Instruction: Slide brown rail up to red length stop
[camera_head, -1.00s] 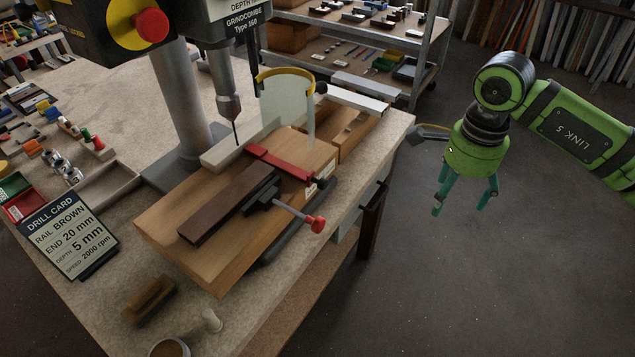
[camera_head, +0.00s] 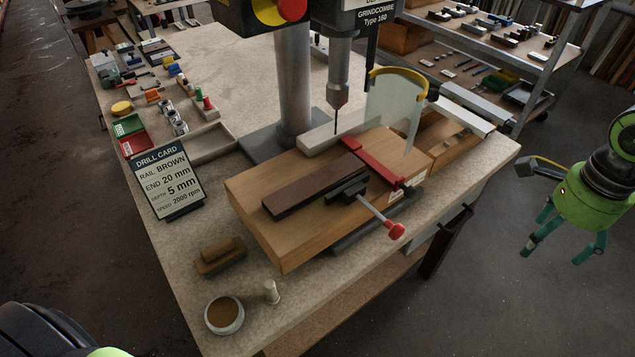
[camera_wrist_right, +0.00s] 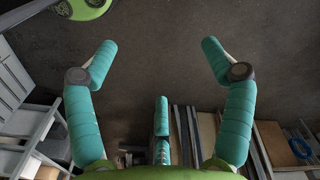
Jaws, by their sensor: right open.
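The brown rail (camera_head: 305,192) is a dark bar lying flat on the wooden drill bed (camera_head: 270,240) in the head view. Its right end lies close to the red length stop (camera_head: 372,162); I cannot tell whether they touch. A dark clamp (camera_head: 347,190) with a red knob (camera_head: 396,230) sits at the rail's front side. My right gripper (camera_head: 556,252) hangs off the bench at the right, over the floor, well apart from the rail. It is open and empty, its teal fingers spread in the right wrist view (camera_wrist_right: 160,60). My left gripper is not in view.
The drill bit (camera_head: 336,122) and a clear guard (camera_head: 393,105) stand above the bed's back. A drill card (camera_head: 167,180) reads rail brown, end 20 mm. A brush (camera_head: 219,256), a bowl (camera_head: 224,316) and a small white peg (camera_head: 271,292) occupy the front of the bench.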

